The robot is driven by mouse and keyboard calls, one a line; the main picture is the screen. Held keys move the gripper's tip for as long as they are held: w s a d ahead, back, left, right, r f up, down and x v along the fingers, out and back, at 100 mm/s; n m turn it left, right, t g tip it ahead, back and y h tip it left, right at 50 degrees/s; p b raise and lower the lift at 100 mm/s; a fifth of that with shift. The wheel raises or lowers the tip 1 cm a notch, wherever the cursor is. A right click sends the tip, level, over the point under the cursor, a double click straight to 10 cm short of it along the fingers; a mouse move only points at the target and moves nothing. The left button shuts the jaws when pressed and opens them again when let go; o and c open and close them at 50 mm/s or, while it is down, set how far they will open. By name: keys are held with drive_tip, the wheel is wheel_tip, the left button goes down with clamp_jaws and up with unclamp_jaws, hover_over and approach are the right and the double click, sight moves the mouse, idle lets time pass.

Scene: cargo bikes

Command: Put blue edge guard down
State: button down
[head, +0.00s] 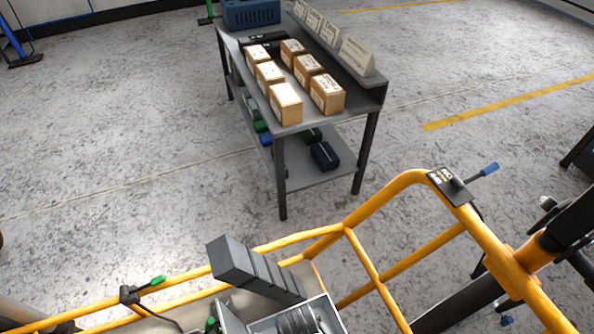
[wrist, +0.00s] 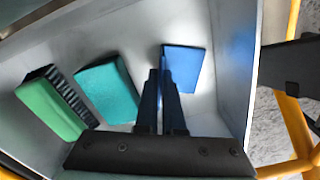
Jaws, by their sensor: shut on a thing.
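The blue edge guard (wrist: 186,68) is a flat blue piece in the wrist view, at the fingertips and extending right of them. My gripper (wrist: 163,80) is shut on its left part, and the fingers hide some of it. The guard is inside a pale grey box (wrist: 222,100); I cannot tell if it touches the bottom. A teal piece (wrist: 108,90) and a green piece (wrist: 48,110) with a dark ribbed side lie in the box to the left of my gripper. In the head view the box (head: 334,312) shows only in part at the bottom edge.
Yellow cargo bike rails (head: 365,255) run around the box, with a black-and-blue lever (head: 470,182) at right. A grey table (head: 300,128) beyond holds several cartons (head: 286,103) and a blue crate (head: 250,13).

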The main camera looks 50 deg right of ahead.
drive_tip(key=shift+f, duration=0.15)
drive_tip(key=c, duration=1)
unclamp_jaws()
drive_tip(key=shift+c, duration=0.2)
wheel_tip(320, 180, up, 12)
drive_tip(key=p, duration=0.5)
drive_tip(key=shift+r+p, duration=0.2)
drive_tip(key=shift+p, duration=0.15)
